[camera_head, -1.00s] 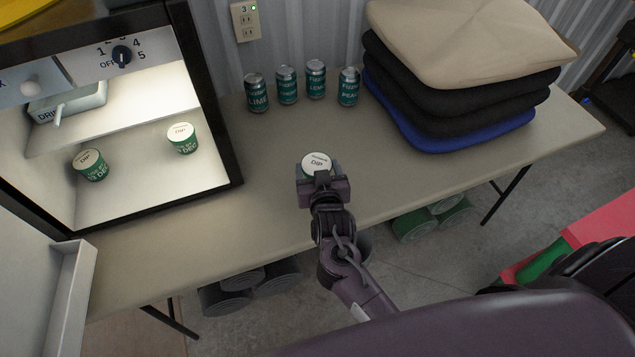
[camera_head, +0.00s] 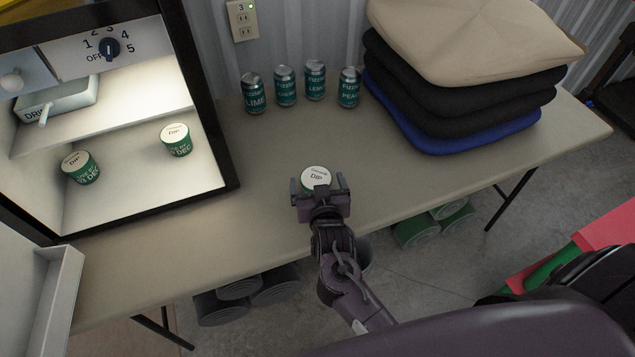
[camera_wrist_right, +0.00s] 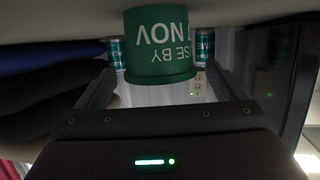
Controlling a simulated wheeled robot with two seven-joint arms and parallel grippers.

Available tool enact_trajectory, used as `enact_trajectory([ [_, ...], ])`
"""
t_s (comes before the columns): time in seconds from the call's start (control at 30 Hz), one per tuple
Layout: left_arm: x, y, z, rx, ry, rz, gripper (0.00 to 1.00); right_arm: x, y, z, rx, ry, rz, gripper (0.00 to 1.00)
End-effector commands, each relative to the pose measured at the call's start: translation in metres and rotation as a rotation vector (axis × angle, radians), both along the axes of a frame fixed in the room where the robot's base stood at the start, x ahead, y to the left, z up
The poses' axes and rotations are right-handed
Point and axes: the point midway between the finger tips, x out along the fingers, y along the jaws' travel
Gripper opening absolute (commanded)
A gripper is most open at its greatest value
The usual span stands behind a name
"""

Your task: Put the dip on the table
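A green dip tub with a white lid (camera_head: 315,177) stands upright on the table (camera_head: 270,205), near its front edge. My right gripper (camera_head: 319,187) is open at the front side of this tub, one finger to each side. In the right wrist view, which is upside down, the tub (camera_wrist_right: 160,45) sits between the spread fingers (camera_wrist_right: 163,88), with gaps on both sides; its label reads "USE BY" and "NOV". Two more dip tubs, (camera_head: 80,167) and (camera_head: 176,140), stand inside the lit, open fridge (camera_head: 130,195). My left gripper is out of view.
Several teal drink cans (camera_head: 286,87) stand along the back of the table. A stack of cushions (camera_head: 460,75) fills the right part. A drinks tray (camera_head: 60,100) is on the fridge's upper shelf. The fridge door (camera_head: 45,300) is open at lower left. The table between is clear.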

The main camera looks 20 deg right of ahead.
Motion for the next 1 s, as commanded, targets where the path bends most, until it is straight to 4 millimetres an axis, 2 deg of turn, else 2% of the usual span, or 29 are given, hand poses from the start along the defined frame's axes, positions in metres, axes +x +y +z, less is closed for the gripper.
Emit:
enact_trajectory([
  [0.27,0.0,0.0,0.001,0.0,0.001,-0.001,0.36,0.0,0.0,0.004,0.001,-0.001,0.0,0.91],
  [0.33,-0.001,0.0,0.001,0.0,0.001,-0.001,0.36,-0.005,0.001,0.004,0.002,0.002,0.001,0.91],
  [0.8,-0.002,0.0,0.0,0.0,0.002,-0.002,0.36,-0.092,0.018,0.032,0.002,0.003,0.0,0.91],
  [1.0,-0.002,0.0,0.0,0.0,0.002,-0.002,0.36,-0.11,0.022,0.038,-0.001,0.0,0.0,0.91],
])
